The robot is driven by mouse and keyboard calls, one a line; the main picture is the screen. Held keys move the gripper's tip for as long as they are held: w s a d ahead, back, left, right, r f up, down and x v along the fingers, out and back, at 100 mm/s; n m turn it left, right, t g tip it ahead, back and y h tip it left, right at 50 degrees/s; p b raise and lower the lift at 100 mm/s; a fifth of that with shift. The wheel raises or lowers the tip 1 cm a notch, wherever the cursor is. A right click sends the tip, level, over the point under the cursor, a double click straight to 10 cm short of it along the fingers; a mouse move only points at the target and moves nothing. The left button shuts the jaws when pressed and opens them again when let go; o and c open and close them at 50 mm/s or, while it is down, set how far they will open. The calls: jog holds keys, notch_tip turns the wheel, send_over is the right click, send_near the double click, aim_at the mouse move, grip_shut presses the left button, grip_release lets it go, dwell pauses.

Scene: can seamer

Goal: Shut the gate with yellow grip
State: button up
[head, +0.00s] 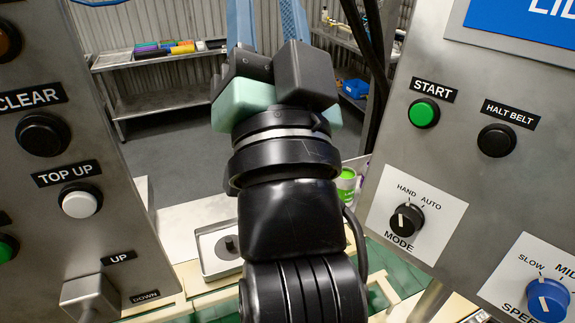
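My gripper (266,14) points up and away at the top middle of the head view. Its two blue fingers stand clearly apart with nothing seen between them. Their tips are cut off by the top edge. No gate and no yellow grip can be made out in this view. My black arm hides the middle of the scene.
A grey panel with buttons (80,201) and a lever block (90,298) stands close on the left. Another panel with a green START button (424,113) and knobs stands on the right. Between them are a metal tray (208,256) and green can (346,183). Shelves (160,100) stand behind open floor.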

jog(key=w+a+f+m+g+y+b, duration=0.15)
jog(key=w+f+m, duration=0.35)
jog(key=f, duration=0.8)
jog(key=w+f+m+g+b, duration=0.25)
jog(key=f+m, duration=0.55)
jog(key=f, duration=0.4)
jog(key=s+d+f+m+g+b, duration=0.1)
jog(key=f+m, duration=0.4)
jog(key=f, duration=0.4)
jog(key=d+f+m+g+h+b, duration=0.1)
jog(key=d+f+m, duration=0.1)
jog(key=f+m, duration=0.4)
jog(key=s+d+f+m+g+h+b, duration=0.1)
jog(key=f+m, duration=0.4)
jog(key=f, duration=0.7)
jog(key=shift+s+d+m+b, duration=0.3)
jog(key=shift+s+d+b, duration=0.05)
jog(key=shift+b, duration=0.25)
jog(key=shift+w+f, duration=0.15)
jog(key=w, duration=0.4)
jog(key=w+a+b, duration=0.1)
jog(key=w, duration=0.7)
jog(key=shift+w+a, duration=0.25)
jog(key=shift+a, duration=0.1)
grip_shut()
